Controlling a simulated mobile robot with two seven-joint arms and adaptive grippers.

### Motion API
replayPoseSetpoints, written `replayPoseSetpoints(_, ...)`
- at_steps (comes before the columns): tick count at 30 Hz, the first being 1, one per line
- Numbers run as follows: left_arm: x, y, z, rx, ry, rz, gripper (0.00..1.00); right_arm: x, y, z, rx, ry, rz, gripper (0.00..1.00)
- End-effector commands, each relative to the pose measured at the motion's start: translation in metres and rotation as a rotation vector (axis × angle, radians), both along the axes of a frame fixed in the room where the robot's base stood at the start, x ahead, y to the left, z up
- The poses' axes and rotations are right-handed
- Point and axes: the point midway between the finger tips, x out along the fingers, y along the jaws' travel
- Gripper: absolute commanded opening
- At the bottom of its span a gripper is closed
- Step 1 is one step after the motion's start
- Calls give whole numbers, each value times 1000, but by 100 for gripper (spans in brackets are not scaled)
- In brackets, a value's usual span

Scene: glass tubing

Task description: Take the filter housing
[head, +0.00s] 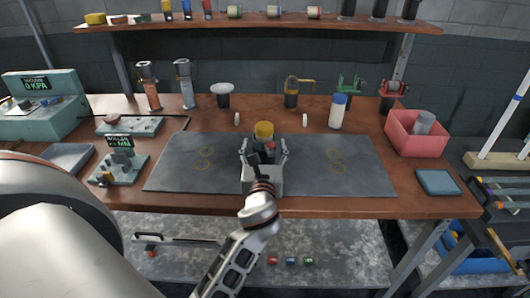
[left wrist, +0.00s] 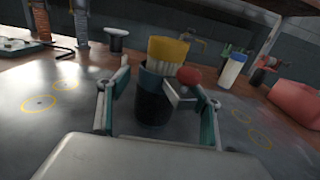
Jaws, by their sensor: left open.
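The likely filter housing is a dark cylinder with a yellow top (head: 264,129), standing upright near the back middle of the grey mat. In the left wrist view it shows a dark body (left wrist: 153,108), a teal collar, a pale ribbed band and a yellow top (left wrist: 168,49). A red round knob (left wrist: 188,75) shows at its right side; I cannot tell whether it is attached. My left gripper (head: 264,150) is open, with its fingers on either side of the housing. I cannot tell whether they touch it. The gripper partly hides the lower body. My right gripper is not in view.
The dark grey mat (head: 185,165) is mostly clear on both sides. A white bottle with a blue cap (head: 338,112) and a red bin (head: 415,135) stand to the right. Small gauge devices (head: 122,160) stand at left. A shelf (head: 260,24) runs above the table's back.

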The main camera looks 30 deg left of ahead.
Motion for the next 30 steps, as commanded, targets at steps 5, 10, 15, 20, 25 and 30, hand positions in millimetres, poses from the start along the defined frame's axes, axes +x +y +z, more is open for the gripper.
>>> replayPoseSetpoints(5,11,7,0,0,1,1,64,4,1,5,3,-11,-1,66)
replayPoseSetpoints(10,11,7,-1,0,1,0,64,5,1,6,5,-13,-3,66)
replayPoseSetpoints(15,11,7,-1,0,1,0,31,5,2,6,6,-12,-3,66)
replayPoseSetpoints(20,11,7,0,1,1,0,19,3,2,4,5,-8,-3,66)
replayPoseSetpoints(25,11,7,1,0,0,0,19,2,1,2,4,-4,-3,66)
replayPoseSetpoints(30,11,7,15,0,-4,1,19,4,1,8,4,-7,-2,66)
